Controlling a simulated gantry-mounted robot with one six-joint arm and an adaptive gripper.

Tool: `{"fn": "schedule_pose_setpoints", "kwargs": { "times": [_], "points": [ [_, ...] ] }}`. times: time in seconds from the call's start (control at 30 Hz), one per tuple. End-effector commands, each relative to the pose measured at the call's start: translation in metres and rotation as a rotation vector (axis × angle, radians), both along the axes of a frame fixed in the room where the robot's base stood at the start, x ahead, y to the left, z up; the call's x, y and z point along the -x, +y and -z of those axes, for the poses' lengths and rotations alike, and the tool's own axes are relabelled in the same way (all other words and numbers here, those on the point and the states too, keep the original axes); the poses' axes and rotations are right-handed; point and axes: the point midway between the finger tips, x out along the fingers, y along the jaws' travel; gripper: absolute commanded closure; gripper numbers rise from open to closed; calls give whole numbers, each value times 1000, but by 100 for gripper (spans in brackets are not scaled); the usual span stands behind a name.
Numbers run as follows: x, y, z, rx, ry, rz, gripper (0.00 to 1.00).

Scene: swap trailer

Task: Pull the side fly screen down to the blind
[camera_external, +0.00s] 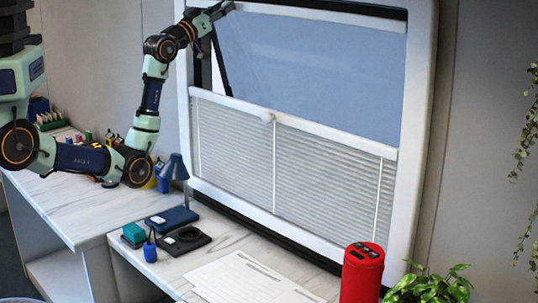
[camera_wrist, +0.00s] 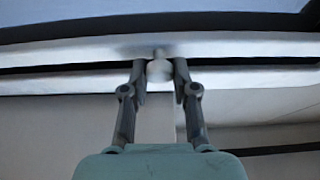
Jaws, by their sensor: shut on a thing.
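The side window has a pleated blind (camera_external: 235,160) covering its lower half, with a white top rail (camera_external: 330,132) and a small knob (camera_external: 267,117). The fly screen's white rail (camera_external: 320,15) is near the top of the frame, well above the blind.
Below the window is a marble-look worktop (camera_external: 228,228) with a blue lamp (camera_external: 173,170), papers (camera_external: 250,280) and a red cylinder (camera_external: 362,272). A plant (camera_external: 435,287) stands at the lower right. Bluish glass (camera_external: 310,70) lies open between the two rails.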

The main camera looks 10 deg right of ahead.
Motion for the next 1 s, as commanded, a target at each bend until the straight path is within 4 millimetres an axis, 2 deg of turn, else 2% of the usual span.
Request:
{"fn": "schedule_pose_setpoints", "kwargs": {
  "times": [0.03, 0.3, 0.6, 0.8, 1.0],
  "points": [
    [0, 0, 21, -2, 2, 0, 100],
    [-1, -1, 109, -3, 4, 0, 100],
    [0, -1, 197, -5, 4, 0, 100],
    [0, -1, 234, -3, 4, 0, 100],
    [0, -1, 251, -3, 3, 0, 100]
  ]
}}
